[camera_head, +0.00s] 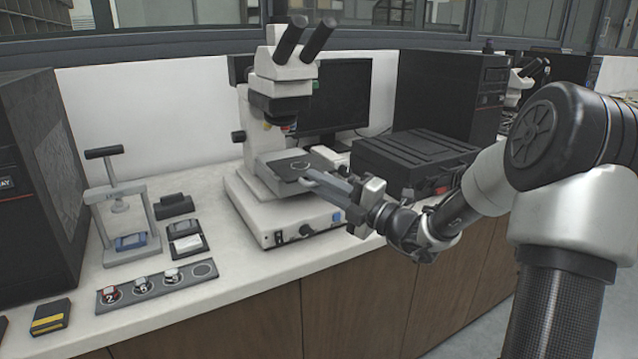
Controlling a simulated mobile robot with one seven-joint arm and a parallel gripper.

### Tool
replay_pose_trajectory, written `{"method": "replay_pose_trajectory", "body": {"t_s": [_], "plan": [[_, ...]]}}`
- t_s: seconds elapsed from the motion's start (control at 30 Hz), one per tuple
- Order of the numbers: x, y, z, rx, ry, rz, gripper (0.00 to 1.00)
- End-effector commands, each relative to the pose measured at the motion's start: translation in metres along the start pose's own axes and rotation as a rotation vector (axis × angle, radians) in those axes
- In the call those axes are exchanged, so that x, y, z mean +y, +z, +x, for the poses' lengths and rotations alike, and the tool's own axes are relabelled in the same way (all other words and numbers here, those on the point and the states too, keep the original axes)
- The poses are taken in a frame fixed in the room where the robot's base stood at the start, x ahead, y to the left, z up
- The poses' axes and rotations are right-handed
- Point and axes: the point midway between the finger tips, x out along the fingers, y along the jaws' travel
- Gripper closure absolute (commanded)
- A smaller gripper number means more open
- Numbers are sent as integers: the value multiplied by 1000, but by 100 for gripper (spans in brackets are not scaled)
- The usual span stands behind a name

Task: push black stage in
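The black stage, a dark grey flat plate (287,165), sits on the white microscope (262,120) in the middle of the counter. My gripper (312,181) reaches in from the right, its fingertips at the front right edge of the stage. I cannot tell whether the fingertips touch the plate. The fingers are seen nearly side-on, so their gap is not clear. The gripper hides part of the stage's right side.
A small hand press (122,200) with a blue piece stands at left. In front of it is a grey strip (185,279) with numbered pieces. A black box (415,160) lies right of the microscope. A black and yellow box (50,317) is at the front left.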

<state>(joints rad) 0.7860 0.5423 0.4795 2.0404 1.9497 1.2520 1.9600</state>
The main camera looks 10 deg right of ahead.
Motion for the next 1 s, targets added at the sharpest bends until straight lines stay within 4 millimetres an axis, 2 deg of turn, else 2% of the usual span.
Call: {"method": "replay_pose_trajectory", "body": {"t_s": [0.17, 0.4, 0.73, 0.77, 0.83, 1.0], "plan": [[5, 2, 6, 2, 8, -3, 100], [2, 15, 36, 1, 12, -3, 100], [-1, 16, 40, 1, 14, -8, 100], [-1, 16, 40, 1, 14, -8, 84], [-1, 16, 40, 1, 13, -8, 72], [-3, 16, 39, 1, 9, -5, 72]]}}
